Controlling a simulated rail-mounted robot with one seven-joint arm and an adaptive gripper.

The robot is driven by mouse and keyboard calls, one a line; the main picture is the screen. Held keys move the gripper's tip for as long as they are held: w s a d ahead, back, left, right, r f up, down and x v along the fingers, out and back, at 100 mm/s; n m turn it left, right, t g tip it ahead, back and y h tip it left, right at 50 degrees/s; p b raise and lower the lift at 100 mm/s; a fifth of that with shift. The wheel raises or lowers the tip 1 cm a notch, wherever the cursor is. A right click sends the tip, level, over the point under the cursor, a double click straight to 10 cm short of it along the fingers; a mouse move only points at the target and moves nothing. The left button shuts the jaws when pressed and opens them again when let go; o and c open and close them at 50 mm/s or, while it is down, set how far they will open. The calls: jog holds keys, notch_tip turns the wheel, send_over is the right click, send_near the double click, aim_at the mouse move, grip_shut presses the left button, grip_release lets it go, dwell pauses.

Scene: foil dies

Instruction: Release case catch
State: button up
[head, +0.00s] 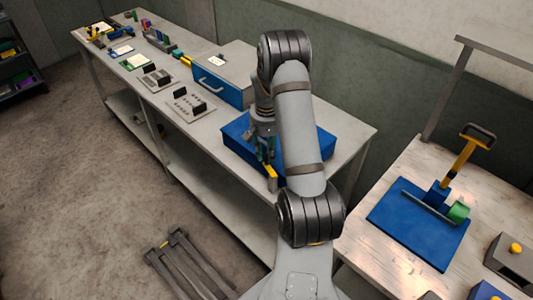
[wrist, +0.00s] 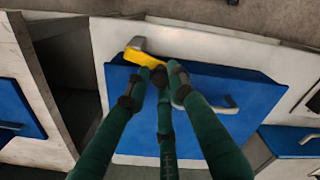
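A blue case (head: 312,146) sits at the near right end of the long bench. Its blue front (wrist: 255,95) fills the middle of the wrist view, with a grey handle (wrist: 229,106) on it. A yellow catch (wrist: 143,58) with a grey piece behind it sits at the case's upper edge. The yellow part also shows in the head view (head: 272,178). My gripper (wrist: 162,72) has dark green fingers, with their tips close together just below and right of the catch. Contact is unclear. Nothing is visibly held. My arm hides part of the case in the head view.
A separate table (head: 400,168) at right bears a blue plate (head: 420,226) with a yellow-handled lever. A dark rack (head: 188,262) lies on the floor.

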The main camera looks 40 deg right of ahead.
grip_shut()
jog(key=shift+w+a+f+n+b, duration=0.1)
jog(key=shift+a+f+n+b, duration=0.15)
jog(key=shift+n+b, duration=0.55)
jog(key=shift+a+r+n+b, duration=0.3)
jog(key=shift+a+n, duration=0.2)
jog(key=shift+n, duration=0.6)
jog(key=shift+o, duration=1.9)
grip_release()
jog(key=shift+o, duration=0.6)
